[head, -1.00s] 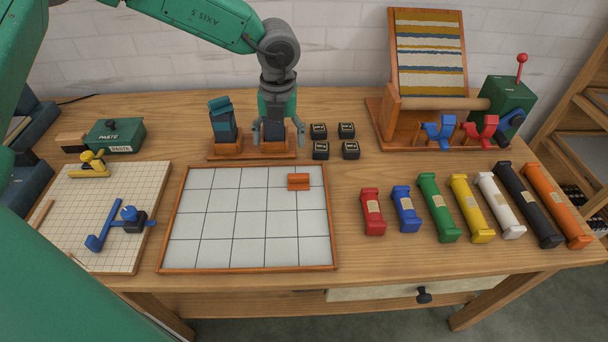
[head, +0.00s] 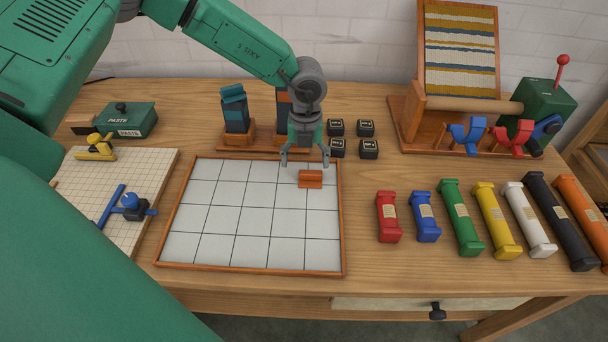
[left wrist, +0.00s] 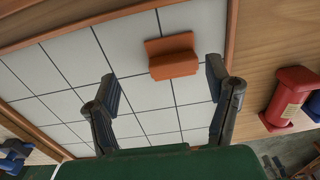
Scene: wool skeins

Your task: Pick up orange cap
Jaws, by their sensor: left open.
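The orange cap (head: 310,179) is a small ridged block lying on the white gridded tray (head: 343,235), near the tray's far right corner. My left gripper (head: 305,164) is open and empty, just behind and above the cap in the head view. In the left wrist view the orange cap (left wrist: 172,57) lies beyond and between the two spread fingertips (left wrist: 163,85), apart from both. My right gripper is not in view.
A wooden rack (head: 222,138) with dark blocks and several small black boxes (head: 369,149) stand behind the tray. Coloured rolls, including a red one (head: 388,217), lie to the right. A striped loom (head: 460,60) stands at the back right.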

